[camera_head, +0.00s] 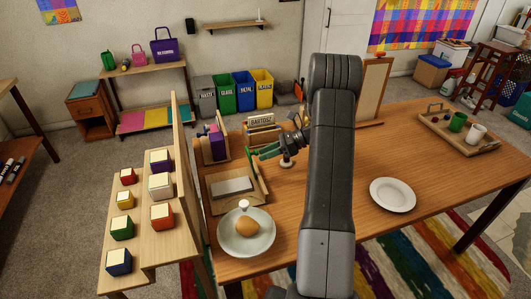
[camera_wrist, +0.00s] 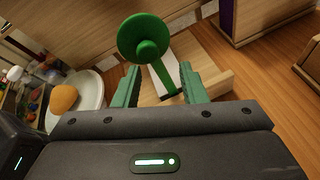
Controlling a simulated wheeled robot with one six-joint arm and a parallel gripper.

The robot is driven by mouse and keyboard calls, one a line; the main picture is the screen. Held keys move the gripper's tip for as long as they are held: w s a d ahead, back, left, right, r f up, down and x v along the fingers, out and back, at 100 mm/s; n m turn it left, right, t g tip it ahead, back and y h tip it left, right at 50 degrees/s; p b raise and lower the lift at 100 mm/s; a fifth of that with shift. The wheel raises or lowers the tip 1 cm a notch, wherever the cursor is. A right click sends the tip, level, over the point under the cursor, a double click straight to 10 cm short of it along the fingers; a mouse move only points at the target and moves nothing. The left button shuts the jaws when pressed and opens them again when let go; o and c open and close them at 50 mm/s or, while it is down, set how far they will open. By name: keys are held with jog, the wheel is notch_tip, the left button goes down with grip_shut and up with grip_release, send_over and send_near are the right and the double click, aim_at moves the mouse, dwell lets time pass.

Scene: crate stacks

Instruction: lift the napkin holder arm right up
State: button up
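The napkin holder (camera_head: 238,203) is a light wooden tray with a pale stack (camera_head: 232,186) in it, on the near left of the table. In the wrist view, a round green knob (camera_wrist: 145,38) shows just beyond my fingertips, with a pale strip and wood (camera_wrist: 212,82) behind it. I cannot tell how the knob joins the holder's arm. My gripper (camera_wrist: 159,67) has green fingers spread apart, with nothing held between them. In the head view my gripper (camera_head: 265,151) is above and behind the holder, at its far right corner.
A plate with a bun (camera_head: 262,246) stands in front of the holder. A wooden box with purple items (camera_head: 214,143) and a lettered wooden holder (camera_head: 260,131) stand behind. A tall panel (camera_head: 184,150) borders the left. An empty plate (camera_head: 393,195) lies right, with bare table around it.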

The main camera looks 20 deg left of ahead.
jog(key=shift+d+r, duration=0.1)
jog(key=shift+r, duration=0.05)
jog(key=b+v, duration=0.1)
jog(key=v, duration=1.2)
jog(key=shift+d+b, duration=0.3)
jog(key=shift+b, duration=0.05)
jog(key=shift+w, duration=0.1)
